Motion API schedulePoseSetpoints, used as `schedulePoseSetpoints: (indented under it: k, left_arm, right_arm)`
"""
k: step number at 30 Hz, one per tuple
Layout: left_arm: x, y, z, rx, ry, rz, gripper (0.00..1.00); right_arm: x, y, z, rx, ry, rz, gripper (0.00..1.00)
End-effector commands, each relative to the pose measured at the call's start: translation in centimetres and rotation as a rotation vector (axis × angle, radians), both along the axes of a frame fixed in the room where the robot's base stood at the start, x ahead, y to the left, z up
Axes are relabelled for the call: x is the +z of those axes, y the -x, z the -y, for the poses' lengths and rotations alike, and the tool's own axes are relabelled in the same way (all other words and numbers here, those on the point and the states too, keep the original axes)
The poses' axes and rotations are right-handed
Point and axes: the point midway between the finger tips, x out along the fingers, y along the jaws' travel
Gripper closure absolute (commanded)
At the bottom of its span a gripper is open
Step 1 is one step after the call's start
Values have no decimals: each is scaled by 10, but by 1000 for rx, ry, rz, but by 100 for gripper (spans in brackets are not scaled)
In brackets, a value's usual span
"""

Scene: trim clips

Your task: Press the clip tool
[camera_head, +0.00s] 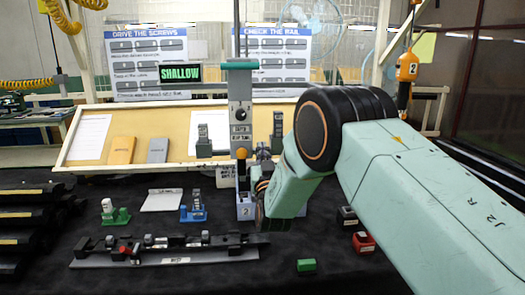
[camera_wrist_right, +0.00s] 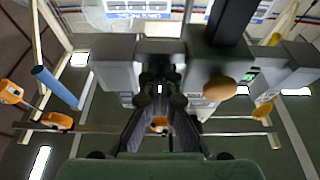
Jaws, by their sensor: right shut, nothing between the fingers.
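A grey upright tool stand (camera_head: 240,112) with a green top and an orange knob (camera_head: 241,153) stands at the middle of the table in the head view. I cannot tell for sure which part is the clip tool. A sign (camera_head: 180,73) by it reads SHALLOW. My right gripper shows in the wrist view (camera_wrist_right: 161,90) with its dark fingers shut and empty, close in front of grey blocks. A tan round knob (camera_wrist_right: 220,88) is right of the fingers. In the head view my right forearm and wrist hide much of the gripper, beside the stand's lower part. My left gripper is not in view.
A dark rail (camera_head: 170,250) with small parts lies at the front left. A green clip (camera_head: 115,214) and a blue clip (camera_head: 193,208) stand behind it. A green block (camera_head: 306,265) and a red block (camera_head: 363,242) lie at right.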

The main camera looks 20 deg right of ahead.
Motion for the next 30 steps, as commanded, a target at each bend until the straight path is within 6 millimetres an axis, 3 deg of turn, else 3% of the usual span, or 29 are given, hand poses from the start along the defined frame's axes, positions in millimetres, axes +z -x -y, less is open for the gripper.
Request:
schedulePoseSetpoints:
  k: [11,30]
  left_arm:
    - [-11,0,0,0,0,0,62]
    - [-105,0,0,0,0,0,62]
  right_arm:
    - [-13,0,0,0,0,-1,100]
    - [-129,0,0,0,-1,-6,100]
